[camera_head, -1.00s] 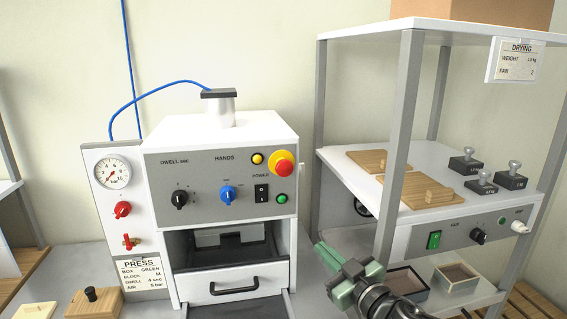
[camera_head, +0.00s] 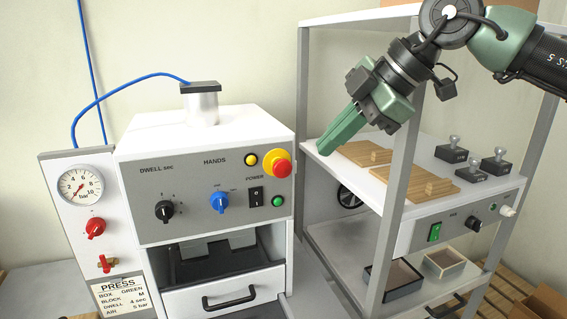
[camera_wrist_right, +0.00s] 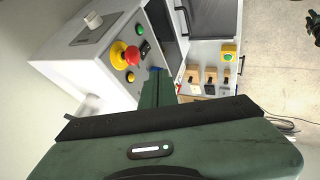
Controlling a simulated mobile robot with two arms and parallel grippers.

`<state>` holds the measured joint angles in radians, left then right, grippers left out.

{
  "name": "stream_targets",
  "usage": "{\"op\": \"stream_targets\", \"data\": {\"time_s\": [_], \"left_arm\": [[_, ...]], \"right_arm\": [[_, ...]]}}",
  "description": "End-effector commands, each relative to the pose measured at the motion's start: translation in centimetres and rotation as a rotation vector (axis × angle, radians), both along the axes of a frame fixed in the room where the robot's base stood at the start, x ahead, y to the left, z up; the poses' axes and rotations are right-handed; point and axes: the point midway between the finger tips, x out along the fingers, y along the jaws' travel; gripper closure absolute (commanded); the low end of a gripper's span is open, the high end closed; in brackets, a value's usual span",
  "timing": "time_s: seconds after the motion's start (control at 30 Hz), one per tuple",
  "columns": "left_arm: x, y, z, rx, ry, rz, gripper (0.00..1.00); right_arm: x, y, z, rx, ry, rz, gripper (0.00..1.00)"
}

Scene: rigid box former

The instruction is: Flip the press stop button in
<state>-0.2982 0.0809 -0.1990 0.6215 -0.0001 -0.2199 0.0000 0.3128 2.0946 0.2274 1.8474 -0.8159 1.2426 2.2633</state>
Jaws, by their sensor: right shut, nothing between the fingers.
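The press stop button (camera_head: 277,163) is a red mushroom head on a yellow collar at the upper right of the press's grey front panel. It also shows in the right wrist view (camera_wrist_right: 131,54), left of and beyond the finger tips. My right gripper (camera_head: 321,148) is shut and empty, its green fingers pointing down-left. In the head view its tips are a short way right of the button and a little higher, apart from it. The press (camera_head: 210,143) stands at the left. My left gripper is not in view.
The panel also holds a yellow button (camera_head: 251,160), a green button (camera_head: 278,201), a black power switch (camera_head: 256,196) and a blue knob (camera_head: 219,202). A drying rack (camera_head: 393,210) with wooden boards and black weights stands right, its post close by my gripper.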

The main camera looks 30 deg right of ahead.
Motion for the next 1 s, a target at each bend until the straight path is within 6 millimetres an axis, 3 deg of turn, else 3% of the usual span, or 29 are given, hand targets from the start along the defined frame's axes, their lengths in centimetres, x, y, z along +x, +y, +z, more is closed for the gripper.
{"op": "stream_targets", "data": {"time_s": [0.17,0.57,1.0], "left_arm": [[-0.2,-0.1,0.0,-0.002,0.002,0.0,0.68],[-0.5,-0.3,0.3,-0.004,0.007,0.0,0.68],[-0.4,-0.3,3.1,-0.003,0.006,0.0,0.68]], "right_arm": [[-0.7,-0.6,0.6,-0.029,0.022,-0.04,1.0],[-0.2,-0.3,-0.2,-0.027,0.025,-0.035,1.0],[4.6,2.0,-7.1,-0.026,0.029,-0.033,1.0]]}}
